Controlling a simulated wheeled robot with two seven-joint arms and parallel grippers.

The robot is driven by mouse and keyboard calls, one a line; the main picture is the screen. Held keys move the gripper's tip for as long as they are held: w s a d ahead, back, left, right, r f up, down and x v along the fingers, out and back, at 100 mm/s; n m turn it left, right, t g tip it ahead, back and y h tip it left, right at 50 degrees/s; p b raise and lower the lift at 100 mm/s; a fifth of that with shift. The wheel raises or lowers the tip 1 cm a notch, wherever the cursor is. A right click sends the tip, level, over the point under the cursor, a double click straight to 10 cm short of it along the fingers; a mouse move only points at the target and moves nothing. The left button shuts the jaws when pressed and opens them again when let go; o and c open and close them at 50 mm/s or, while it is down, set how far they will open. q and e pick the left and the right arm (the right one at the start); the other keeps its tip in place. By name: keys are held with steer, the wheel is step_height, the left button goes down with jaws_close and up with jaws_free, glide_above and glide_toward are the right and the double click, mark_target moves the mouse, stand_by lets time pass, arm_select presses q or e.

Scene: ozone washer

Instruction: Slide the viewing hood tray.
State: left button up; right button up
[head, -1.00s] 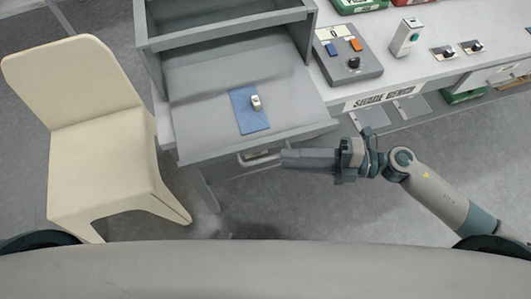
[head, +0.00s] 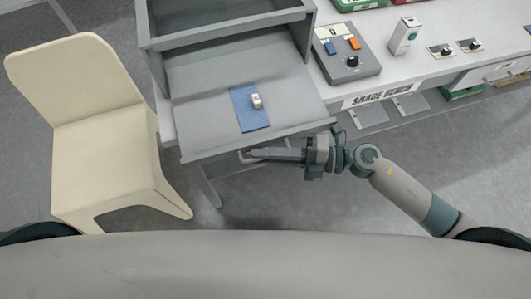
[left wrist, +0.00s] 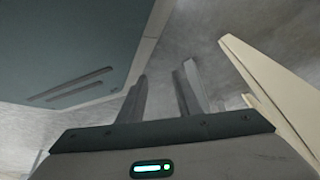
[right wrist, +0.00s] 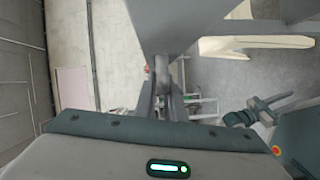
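The grey viewing hood tray (head: 205,134) sticks out toward me from below the grey hood (head: 225,32). A blue mat with a small pale object (head: 256,101) lies on it. A handle (head: 243,158) shows partly below the tray's front edge. My right gripper (head: 252,154) points left, with its fingertips at the handle and hiding part of it. In the right wrist view its fingers (right wrist: 160,80) are close together below a grey surface; their grip on the handle is unclear. My left gripper (left wrist: 162,85) is open and empty, outside the head view.
A cream chair (head: 103,132) stands left of the tray, close to its side. A control box (head: 348,62) and a small white box (head: 405,37) sit on the bench (head: 395,74) to the right.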

mark_target(251, 112)
jaws_close()
